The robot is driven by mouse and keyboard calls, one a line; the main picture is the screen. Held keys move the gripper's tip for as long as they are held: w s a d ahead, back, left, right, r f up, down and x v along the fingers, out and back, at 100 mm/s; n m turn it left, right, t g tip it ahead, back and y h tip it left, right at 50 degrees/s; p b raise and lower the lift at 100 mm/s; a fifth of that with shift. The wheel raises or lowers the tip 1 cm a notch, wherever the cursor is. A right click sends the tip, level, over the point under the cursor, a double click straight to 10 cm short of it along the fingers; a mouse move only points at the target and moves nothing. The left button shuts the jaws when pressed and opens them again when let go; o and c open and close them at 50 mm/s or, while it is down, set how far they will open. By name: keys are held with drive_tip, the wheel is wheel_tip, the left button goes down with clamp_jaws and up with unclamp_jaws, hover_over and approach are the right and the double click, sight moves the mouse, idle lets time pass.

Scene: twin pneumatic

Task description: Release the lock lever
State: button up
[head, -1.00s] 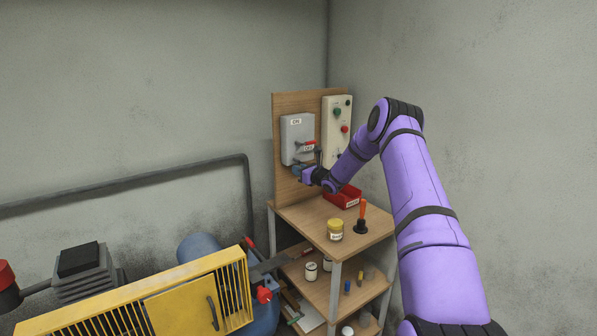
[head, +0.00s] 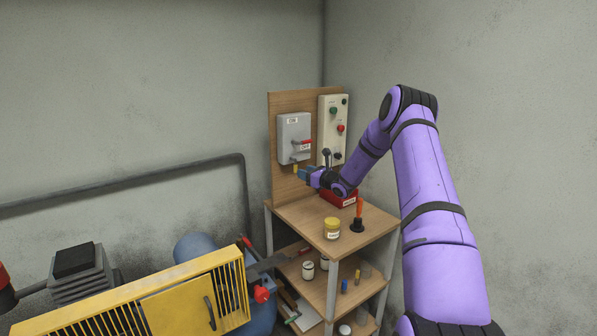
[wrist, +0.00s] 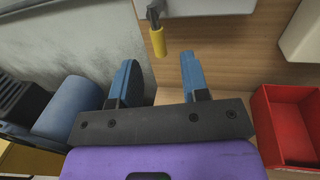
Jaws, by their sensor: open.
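The grey switch box (head: 294,130) hangs on a wooden back panel. A red-tipped handle (head: 305,142) sits on its front. A short lever with a yellow grip (head: 295,168) hangs down below the box; I take it for the lock lever. It also shows in the wrist view (wrist: 158,42), with a dark metal stem above the grip. My gripper (head: 301,173) is beside and just below this lever in the head view. In the wrist view its blue fingers (wrist: 158,65) are apart with nothing between them, and the yellow grip appears just beyond the gap, roughly centred.
A pale control box (head: 333,125) with buttons is to the right. A red bin (wrist: 291,130) stands close to the right of my gripper. A yellow-lidded jar (head: 332,229) and an orange-handled tool (head: 359,210) stand on the shelf top (head: 300,217).

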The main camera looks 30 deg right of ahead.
drive_tip(key=shift+v, duration=2.45)
drive_tip(key=shift+r, duration=0.1)
